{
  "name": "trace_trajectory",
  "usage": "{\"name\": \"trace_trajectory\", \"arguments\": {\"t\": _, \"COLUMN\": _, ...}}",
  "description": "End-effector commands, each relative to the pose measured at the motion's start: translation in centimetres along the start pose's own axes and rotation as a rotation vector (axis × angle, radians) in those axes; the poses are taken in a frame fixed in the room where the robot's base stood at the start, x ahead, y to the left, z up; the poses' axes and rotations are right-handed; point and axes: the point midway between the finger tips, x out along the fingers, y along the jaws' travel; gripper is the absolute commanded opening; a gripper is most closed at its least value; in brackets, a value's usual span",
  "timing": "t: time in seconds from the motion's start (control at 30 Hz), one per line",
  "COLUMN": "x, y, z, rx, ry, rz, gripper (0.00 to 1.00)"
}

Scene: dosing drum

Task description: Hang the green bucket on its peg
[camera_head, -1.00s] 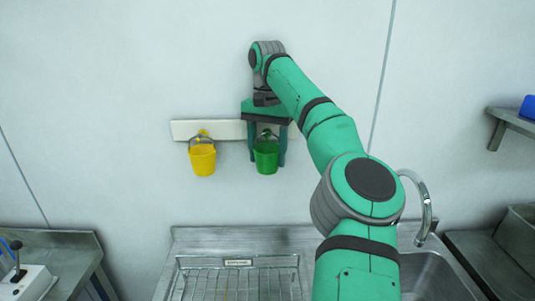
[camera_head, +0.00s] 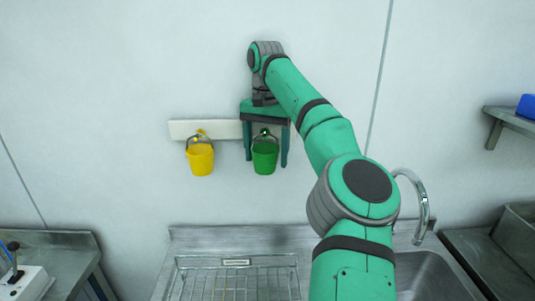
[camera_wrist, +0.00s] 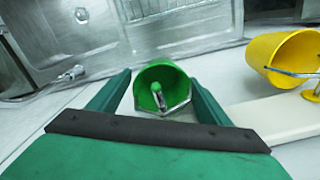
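The green bucket (camera_head: 265,157) hangs upright at the wall rail (camera_head: 210,129). In the wrist view the bucket (camera_wrist: 150,76) has its metal handle around a green peg (camera_wrist: 157,95). The handle seems to rest on the peg. My gripper (camera_head: 266,163) points down in front of the rail. Its two fingers stand wide apart, one on each side of the bucket, with gaps showing. The fingers (camera_wrist: 160,78) look open and hold nothing. My gripper's body hides the right part of the rail.
A yellow bucket (camera_head: 200,160) hangs on the rail just left of the green one. Below are a wire rack (camera_head: 237,283), a sink (camera_head: 425,280) and a faucet (camera_head: 424,200). A shelf (camera_head: 512,119) juts out at the right.

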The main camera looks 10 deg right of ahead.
Motion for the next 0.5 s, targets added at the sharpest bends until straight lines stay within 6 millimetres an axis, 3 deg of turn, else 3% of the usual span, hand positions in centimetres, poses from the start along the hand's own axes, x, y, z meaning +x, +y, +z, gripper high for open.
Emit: {"name": "trace_trajectory", "arguments": {"t": 0.5, "x": 0.06, "y": 0.1, "z": -0.22, "rx": 0.006, "ry": 0.004, "rz": -0.004, "gripper": 0.78}}
